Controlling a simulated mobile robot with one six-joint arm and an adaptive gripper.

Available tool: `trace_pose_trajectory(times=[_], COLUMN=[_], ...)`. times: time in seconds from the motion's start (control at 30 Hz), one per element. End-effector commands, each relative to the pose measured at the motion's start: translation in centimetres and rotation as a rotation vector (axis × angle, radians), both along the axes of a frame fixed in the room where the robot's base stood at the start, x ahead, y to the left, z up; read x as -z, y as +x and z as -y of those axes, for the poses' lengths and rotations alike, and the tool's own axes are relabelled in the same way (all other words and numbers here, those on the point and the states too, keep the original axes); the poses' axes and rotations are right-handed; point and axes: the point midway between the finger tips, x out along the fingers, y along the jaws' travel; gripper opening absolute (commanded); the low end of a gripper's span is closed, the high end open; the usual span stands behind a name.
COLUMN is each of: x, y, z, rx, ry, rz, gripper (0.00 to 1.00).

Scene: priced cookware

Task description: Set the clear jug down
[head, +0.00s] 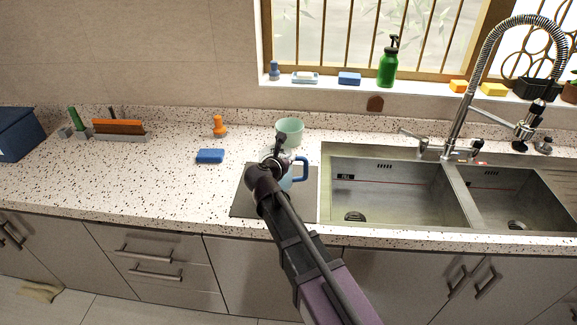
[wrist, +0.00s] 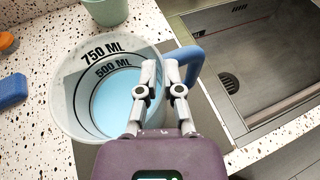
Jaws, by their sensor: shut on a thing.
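The clear jug (wrist: 68,95) has a blue handle, black marks reading 750 ML and 500 ML, and a light blue area inside. In the head view the jug (head: 302,174) is over the dark grey mat (head: 242,204), partly hidden by my arm. My gripper (wrist: 161,70) is shut on the jug's wall near the handle; it also shows in the head view (head: 275,160). The jug looks upright. I cannot tell whether its base touches the mat.
A pale green bowl or cup (head: 290,130) stands just behind the jug. A blue sponge (head: 210,156) and an orange-handled item (head: 219,127) lie to the left. The double sink (head: 385,190) opens right beside the mat. The speckled counter (head: 130,180) is clear at front left.

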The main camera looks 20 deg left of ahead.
Motion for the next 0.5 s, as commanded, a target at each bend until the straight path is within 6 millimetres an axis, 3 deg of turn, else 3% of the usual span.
trace_pose_trajectory(times=[0.27,0.43,0.5], x=[0.0,0.2,1.0], y=[0.2,1.6,1.3], z=[-0.1,-0.6,-0.4], rx=[0.000,0.001,0.000], ry=[0.000,0.000,0.000], rz=[0.001,0.001,0.001], gripper=[0.00,0.00,0.00])
